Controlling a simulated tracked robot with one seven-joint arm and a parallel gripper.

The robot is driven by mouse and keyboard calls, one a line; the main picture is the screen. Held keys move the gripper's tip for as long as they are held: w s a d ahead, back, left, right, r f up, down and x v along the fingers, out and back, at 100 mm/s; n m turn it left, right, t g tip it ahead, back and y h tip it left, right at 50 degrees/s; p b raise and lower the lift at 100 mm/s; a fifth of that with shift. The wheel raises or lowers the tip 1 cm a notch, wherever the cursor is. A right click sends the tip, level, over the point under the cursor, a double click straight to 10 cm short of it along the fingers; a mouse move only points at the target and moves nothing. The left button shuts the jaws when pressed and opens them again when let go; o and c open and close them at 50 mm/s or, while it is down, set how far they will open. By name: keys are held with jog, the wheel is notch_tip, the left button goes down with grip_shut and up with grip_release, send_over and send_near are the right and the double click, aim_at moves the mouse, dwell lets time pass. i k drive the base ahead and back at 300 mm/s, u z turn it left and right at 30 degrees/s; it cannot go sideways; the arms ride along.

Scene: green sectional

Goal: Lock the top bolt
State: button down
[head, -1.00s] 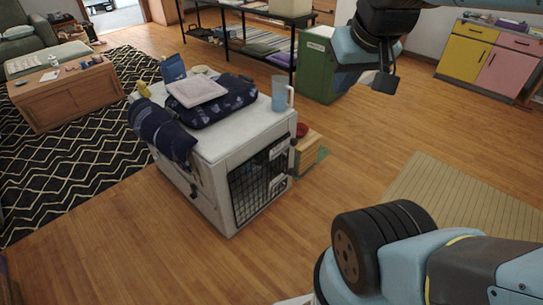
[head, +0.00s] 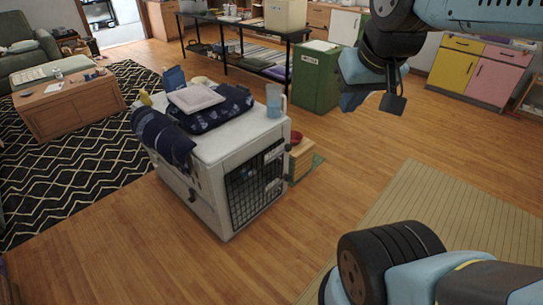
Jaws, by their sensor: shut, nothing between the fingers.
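A pale pet crate (head: 218,222) stands on the wood floor, left of centre, with a dark wire door (head: 254,190) on its front right side. A pale top bolt (head: 274,152) is at the door's upper right edge, and a lower bolt (head: 273,187) sits below it. They are too small to tell whether either is locked. My gripper (head: 352,102) hangs in the air at upper right, pointing down, shut and empty. It is apart from the crate in the picture, right of and above the door.
On the crate are a dark patterned bag (head: 222,108), a rolled dark cloth (head: 163,136) and a clear blue jug (head: 276,101). A wooden box (head: 300,160) stands beside it. A green bin (head: 315,78) is behind. Floor before the door is clear; a mat (head: 430,205) lies at right.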

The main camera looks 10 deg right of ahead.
aim_at(277, 157)
jog(key=z, duration=0.1)
jog(key=i, duration=0.9)
jog(key=u, duration=0.05)
